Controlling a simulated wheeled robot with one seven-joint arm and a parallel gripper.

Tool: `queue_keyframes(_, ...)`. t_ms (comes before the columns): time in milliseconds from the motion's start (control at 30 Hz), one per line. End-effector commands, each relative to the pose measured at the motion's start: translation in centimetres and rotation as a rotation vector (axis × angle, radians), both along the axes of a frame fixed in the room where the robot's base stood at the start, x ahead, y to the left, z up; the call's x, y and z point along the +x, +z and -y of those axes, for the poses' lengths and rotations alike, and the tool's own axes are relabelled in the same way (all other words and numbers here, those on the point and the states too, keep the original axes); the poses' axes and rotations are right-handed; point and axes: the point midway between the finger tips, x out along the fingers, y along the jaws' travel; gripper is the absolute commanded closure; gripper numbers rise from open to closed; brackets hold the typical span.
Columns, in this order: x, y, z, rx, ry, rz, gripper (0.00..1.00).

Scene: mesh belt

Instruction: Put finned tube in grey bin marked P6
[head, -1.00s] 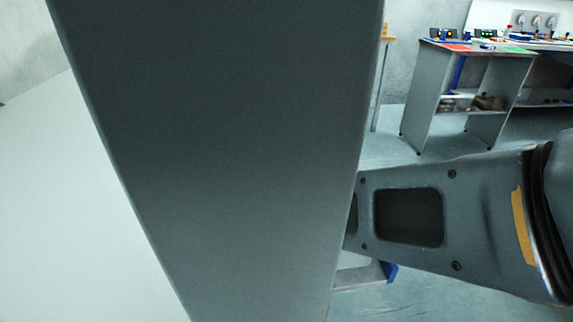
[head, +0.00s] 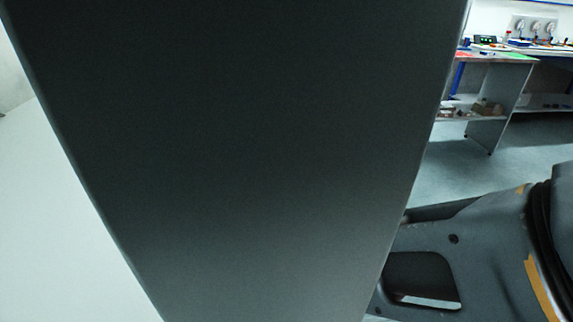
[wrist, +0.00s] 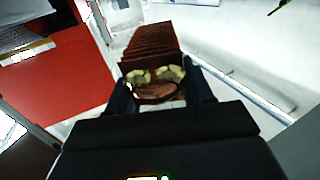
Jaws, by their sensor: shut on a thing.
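In the wrist view, my gripper (wrist: 160,90) is shut on the finned tube (wrist: 151,41). The tube is reddish brown with a row of close ridges, and it points away from the gripper between the two dark fingers. Yellowish pads show at its near end. In the head view, a large dark panel blocks the middle, and the gripper and tube cannot be seen there. A grey bin marked P6 cannot be made out in either view.
In the wrist view, a red surface (wrist: 50,85) lies at the left, with a pale surface beyond the tube. In the head view, a workbench (head: 490,60) with small items stands at the back right, with clear floor (head: 455,170) before it.

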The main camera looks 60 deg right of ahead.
Motion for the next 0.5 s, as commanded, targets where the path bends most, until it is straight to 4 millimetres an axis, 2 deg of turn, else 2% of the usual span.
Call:
queue_keyframes(100, 0.0, -2.0, 0.1, 0.000, 0.000, -0.002, 0.93)
queue_keyframes(200, 0.1, -2.8, 0.1, 0.000, 0.001, -0.001, 0.93)
queue_keyframes(500, 0.0, -3.0, 0.1, -0.001, 0.000, 0.000, 0.93)
